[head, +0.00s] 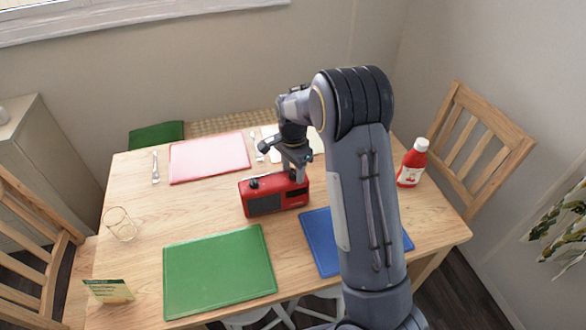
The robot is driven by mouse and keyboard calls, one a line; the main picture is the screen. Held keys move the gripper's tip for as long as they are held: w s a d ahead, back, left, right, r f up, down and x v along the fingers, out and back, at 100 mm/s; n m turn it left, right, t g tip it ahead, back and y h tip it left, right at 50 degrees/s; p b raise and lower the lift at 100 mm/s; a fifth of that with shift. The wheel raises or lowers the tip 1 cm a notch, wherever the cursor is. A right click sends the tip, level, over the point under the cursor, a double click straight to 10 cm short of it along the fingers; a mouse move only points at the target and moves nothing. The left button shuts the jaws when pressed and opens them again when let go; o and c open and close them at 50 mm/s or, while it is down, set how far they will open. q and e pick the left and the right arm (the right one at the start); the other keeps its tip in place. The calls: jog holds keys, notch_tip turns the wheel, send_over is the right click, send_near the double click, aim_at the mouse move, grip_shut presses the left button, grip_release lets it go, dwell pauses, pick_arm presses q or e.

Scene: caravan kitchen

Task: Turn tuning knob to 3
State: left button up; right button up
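A red radio (275,195) with a dark speaker grille sits on the wooden table, near its middle. A small dark knob (254,184) shows at the left of its top. My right gripper (299,177) points down at the right part of the radio's top, with its fingers at or just above it. The tuning knob and its setting cannot be made out; the gripper may cover it. Whether the fingers are open or shut is too small to tell. My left gripper is not in view.
The table (200,213) holds a green mat (218,270), a blue mat (322,240), a pink mat (208,158), a glass (120,224), a card (110,291) and a red ketchup bottle (411,166). Wooden chairs (478,140) stand at both sides.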

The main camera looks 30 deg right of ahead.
aim_at(293, 171)
jog(key=shift+r, duration=0.1)
notch_tip(293, 171, up, 7)
jog(key=shift+r, duration=0.35)
dwell(0.6)
jog(key=shift+s, duration=0.1)
jog(key=s+a+r+n+t+y, duration=0.2)
jog(key=s+r+n+y, duration=0.15)
jog(key=s+r, duration=0.45)
jog(key=s+a+f+n+t, duration=0.1)
jog(key=s+a+n, duration=0.4)
jog(key=s, duration=0.5)
jog(key=s+a+f+n+t, duration=0.1)
jog(key=s+a+n, duration=0.3)
jog(key=s, duration=0.7)
jog(key=shift+a+f+n+t, duration=0.2)
jog(key=shift+a+n+t, duration=0.15)
jog(key=shift+n+t, duration=0.6)
